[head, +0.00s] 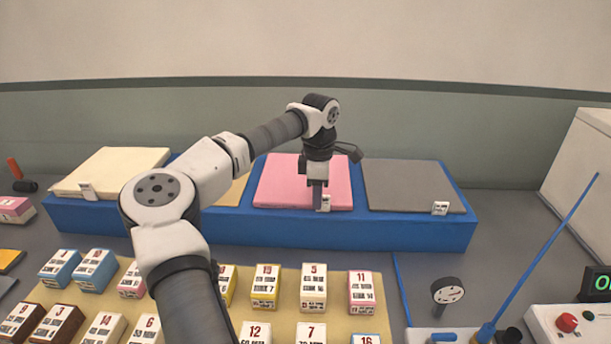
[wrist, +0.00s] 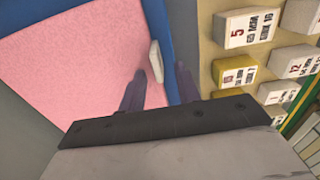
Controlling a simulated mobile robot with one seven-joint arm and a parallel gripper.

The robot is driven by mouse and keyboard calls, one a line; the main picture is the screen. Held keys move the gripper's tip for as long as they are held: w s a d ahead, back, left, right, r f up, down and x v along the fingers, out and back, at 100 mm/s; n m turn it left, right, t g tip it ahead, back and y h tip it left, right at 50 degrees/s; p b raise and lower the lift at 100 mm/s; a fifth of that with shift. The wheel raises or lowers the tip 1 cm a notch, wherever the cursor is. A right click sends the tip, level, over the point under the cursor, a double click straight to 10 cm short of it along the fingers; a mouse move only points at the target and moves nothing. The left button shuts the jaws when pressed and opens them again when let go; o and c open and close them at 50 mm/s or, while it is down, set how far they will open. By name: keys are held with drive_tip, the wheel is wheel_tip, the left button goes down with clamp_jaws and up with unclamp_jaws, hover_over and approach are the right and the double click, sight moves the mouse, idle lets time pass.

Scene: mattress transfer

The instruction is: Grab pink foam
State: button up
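The pink foam (head: 278,185) is a flat square slab on the blue platform (head: 290,233), between a tan slab and a grey slab. It also fills the upper left of the wrist view (wrist: 75,65). My gripper (head: 318,208) points down at the foam's front edge, beside a small white tag (head: 326,203). One finger shows against the foam's edge near the tag, the other beyond the blue rim. I cannot tell whether either touches the foam.
The grey slab (head: 412,186) lies to the right and a cream slab (head: 112,170) to the far left. Several numbered boxes stand on a tan board (head: 285,318) in front. A blue rod (head: 540,255) and a red-button panel (head: 572,325) are at right.

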drive_tip(key=shift+c, duration=0.4)
clamp_jaws()
